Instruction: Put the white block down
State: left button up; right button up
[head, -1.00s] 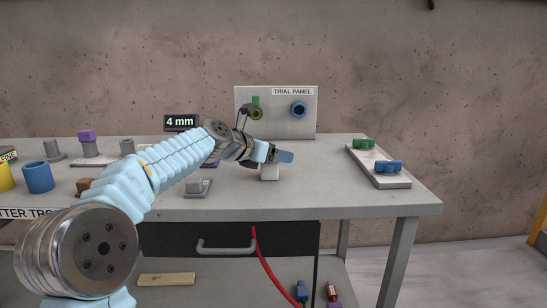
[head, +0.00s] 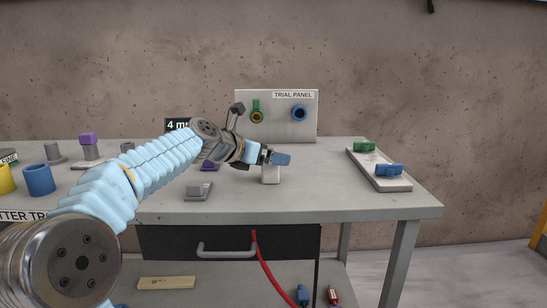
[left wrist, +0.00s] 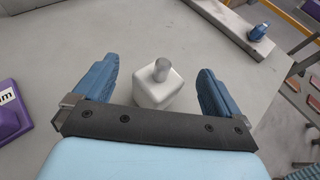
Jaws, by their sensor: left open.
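The white block (head: 271,174) stands upright on the grey table (head: 330,190), in front of the trial panel. In the left wrist view the white block (left wrist: 158,88) shows a grey cylindrical knob on top and sits between the two blue fingers, with a gap on each side. My left gripper (head: 281,158) is open, just above the block in the head view; in the left wrist view my left gripper (left wrist: 160,90) is empty. My right gripper is in neither view.
The trial panel (head: 285,130) stands behind the block. A pale tray (head: 393,182) with green and blue pieces lies to the right. A grey block (head: 198,190), a purple piece (head: 210,165) and a blue cup (head: 39,180) are to the left. Bare table lies right of the block.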

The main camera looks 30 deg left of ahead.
pick_arm(q)
jog(key=v, duration=0.9)
